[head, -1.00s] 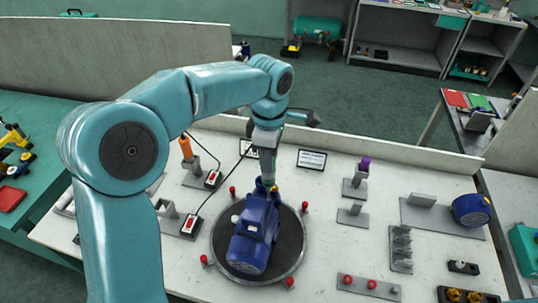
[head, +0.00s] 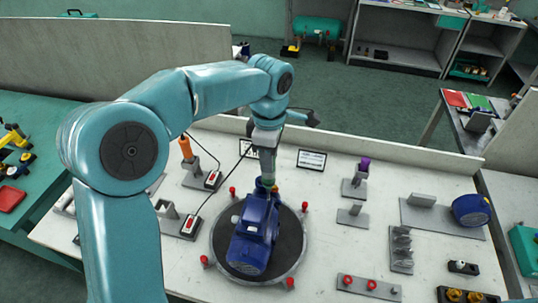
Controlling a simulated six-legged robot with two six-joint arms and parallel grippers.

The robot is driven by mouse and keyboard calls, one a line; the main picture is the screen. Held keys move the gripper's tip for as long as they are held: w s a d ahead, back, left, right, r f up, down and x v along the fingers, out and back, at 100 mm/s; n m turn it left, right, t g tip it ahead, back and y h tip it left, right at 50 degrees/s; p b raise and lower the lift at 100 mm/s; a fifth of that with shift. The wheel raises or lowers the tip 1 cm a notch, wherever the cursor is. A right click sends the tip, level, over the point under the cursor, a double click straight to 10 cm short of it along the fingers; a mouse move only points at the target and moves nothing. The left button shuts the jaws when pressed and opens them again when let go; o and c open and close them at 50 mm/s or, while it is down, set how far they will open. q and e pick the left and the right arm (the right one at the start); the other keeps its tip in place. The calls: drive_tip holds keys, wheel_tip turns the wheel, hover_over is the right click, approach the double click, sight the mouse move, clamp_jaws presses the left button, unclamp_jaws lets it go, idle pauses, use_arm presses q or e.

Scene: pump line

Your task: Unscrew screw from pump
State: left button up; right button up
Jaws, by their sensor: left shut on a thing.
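The blue pump (head: 253,236) lies on a round dark turntable (head: 293,240) with red knobs around its rim, in the middle of the table. My left arm comes in from the left and reaches over to the pump's far end. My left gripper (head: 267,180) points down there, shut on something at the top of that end. What it holds is too small and too covered to make out; the screw itself cannot be told apart. My right gripper does not show.
An orange-handled tool (head: 186,149) stands in a holder left of the gripper. Two boxes with red switches (head: 190,224) have cables. A purple-topped item (head: 364,164) stands on a bracket to the right. A blue round part (head: 471,209) sits on a grey plate. A low wall edges the table's back.

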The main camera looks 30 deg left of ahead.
use_arm(q)
drive_tip(key=shift+r, duration=0.1)
idle(0.3)
drive_tip(key=shift+r, duration=2.85)
